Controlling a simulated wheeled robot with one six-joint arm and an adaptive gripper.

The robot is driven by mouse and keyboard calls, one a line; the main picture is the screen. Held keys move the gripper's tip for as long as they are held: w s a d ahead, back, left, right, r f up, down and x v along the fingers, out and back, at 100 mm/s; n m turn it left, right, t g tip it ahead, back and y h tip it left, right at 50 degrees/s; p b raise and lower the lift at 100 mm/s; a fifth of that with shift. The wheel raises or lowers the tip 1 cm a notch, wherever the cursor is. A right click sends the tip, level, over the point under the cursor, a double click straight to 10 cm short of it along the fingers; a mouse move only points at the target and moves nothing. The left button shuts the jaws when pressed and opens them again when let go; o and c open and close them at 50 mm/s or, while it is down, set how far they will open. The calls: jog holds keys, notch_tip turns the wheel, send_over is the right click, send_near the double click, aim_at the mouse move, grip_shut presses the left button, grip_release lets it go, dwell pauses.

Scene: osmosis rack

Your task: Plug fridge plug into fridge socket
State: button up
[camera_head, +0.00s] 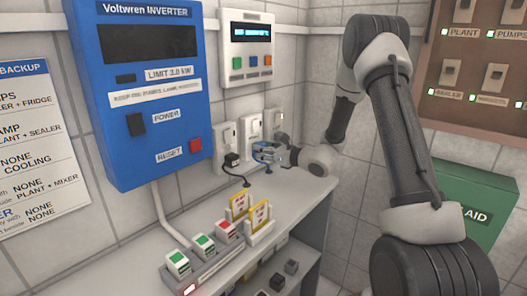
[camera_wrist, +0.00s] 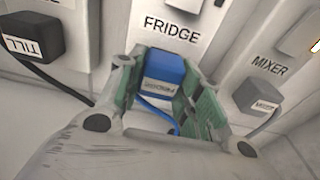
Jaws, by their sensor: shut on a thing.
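My gripper (camera_head: 274,156) is at the row of wall sockets above the shelf, its green-padded fingers (camera_wrist: 175,93) closed around a blue plug (camera_wrist: 160,78). The plug has a small pale label, too small to read surely, and a blue cord hanging below. The white fridge socket (camera_wrist: 175,25), marked FRIDGE, is directly behind and above the plug in the wrist view. It is the middle socket (camera_head: 248,127) in the head view. The plug covers the socket's lower part, so I cannot tell whether it is seated or just in front.
The blue inverter (camera_head: 145,90) hangs left. The shelf (camera_head: 293,188) below holds yellow-edged cards (camera_head: 240,204) and several labelled blocks (camera_head: 203,244).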

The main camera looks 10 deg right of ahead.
jog(key=shift+w+a, duration=0.3)
jog(key=shift+w, duration=0.1)
dwell(0.6)
jog(key=o, duration=1)
jog(key=v, duration=1.2)
